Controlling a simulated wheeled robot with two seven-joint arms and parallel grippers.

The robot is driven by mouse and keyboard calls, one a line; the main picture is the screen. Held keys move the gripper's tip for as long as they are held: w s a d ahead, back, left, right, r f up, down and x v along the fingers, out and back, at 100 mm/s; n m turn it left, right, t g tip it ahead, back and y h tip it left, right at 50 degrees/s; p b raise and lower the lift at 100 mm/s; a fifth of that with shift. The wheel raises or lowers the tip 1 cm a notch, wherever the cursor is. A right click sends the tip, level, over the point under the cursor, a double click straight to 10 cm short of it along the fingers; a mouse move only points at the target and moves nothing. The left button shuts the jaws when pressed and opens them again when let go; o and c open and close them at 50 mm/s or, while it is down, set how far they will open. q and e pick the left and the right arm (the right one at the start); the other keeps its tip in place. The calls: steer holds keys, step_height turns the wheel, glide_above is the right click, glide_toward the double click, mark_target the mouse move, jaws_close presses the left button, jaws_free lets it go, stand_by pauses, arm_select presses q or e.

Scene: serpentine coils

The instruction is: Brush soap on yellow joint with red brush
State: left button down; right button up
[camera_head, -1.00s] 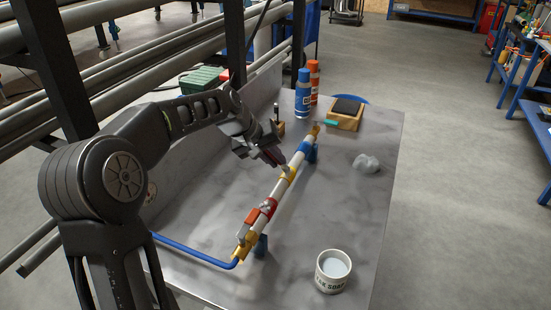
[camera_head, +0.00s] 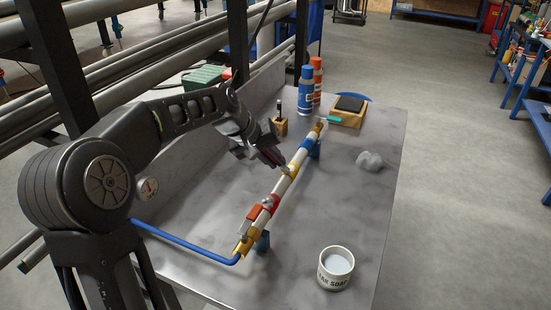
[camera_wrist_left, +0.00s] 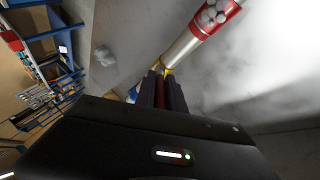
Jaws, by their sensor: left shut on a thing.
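A white pipe (camera_head: 283,187) with colored joints runs diagonally along the grey table. Its middle yellow joint (camera_head: 294,169) also shows in the left wrist view (camera_wrist_left: 166,72). My left gripper (camera_head: 268,154) is shut on the red brush (camera_head: 273,157), whose dark red handle shows between the fingers in the left wrist view (camera_wrist_left: 161,94). The brush points down and right, with its tip at or very close to the yellow joint; I cannot tell whether they touch. A white soap cup (camera_head: 335,268) stands at the table's front right. My right gripper is not in view.
A red valve (camera_head: 262,211) sits on the pipe's near half, and a blue hose (camera_head: 185,240) joins its near end. A blue bottle (camera_head: 305,90), a wooden box (camera_head: 347,117) and a small wooden holder (camera_head: 280,126) stand behind. A grey-white lump (camera_head: 369,161) lies right; the table around it is clear.

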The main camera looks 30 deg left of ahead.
arm_select(q)
steer(key=shift+s, duration=0.25)
steer(key=shift+r, duration=0.1)
step_height(320, 180, up, 6)
steer(key=p, duration=0.4)
steer(key=shift+p, duration=0.3)
